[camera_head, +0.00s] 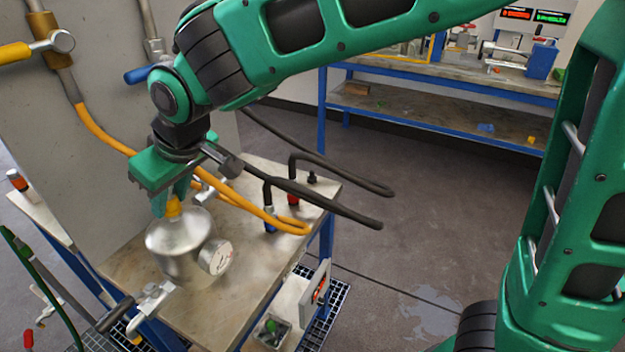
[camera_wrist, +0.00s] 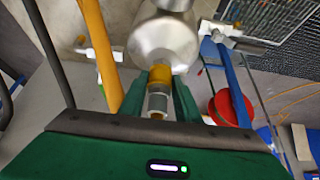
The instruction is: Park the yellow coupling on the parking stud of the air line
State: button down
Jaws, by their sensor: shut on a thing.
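My gripper (camera_head: 172,197) is shut on the yellow coupling (camera_head: 173,208), over the top of a silver vessel (camera_head: 178,245). In the wrist view the yellow coupling (camera_wrist: 158,76) is between the two green fingers, its grey end towards my palm. The vessel's dome (camera_wrist: 163,40) is just beyond it; I cannot tell whether the coupling touches the vessel. A yellow hose (camera_head: 104,133) runs from a wall pipe, passes behind my gripper and loops over the bench. I cannot clearly make out the air line's parking stud.
A blue coupling (camera_head: 269,218) and a red coupling (camera_head: 293,198) with black hoses stand on the bench (camera_head: 130,268), near a small black fitting (camera_head: 312,177). A gauge (camera_head: 216,257) and a valve (camera_head: 150,298) project from the vessel. The bench's front right is fairly clear.

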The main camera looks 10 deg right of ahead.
jog(key=shift+w+r, duration=0.1)
jog(key=shift+r, duration=0.1)
jog(key=shift+r, duration=2.4)
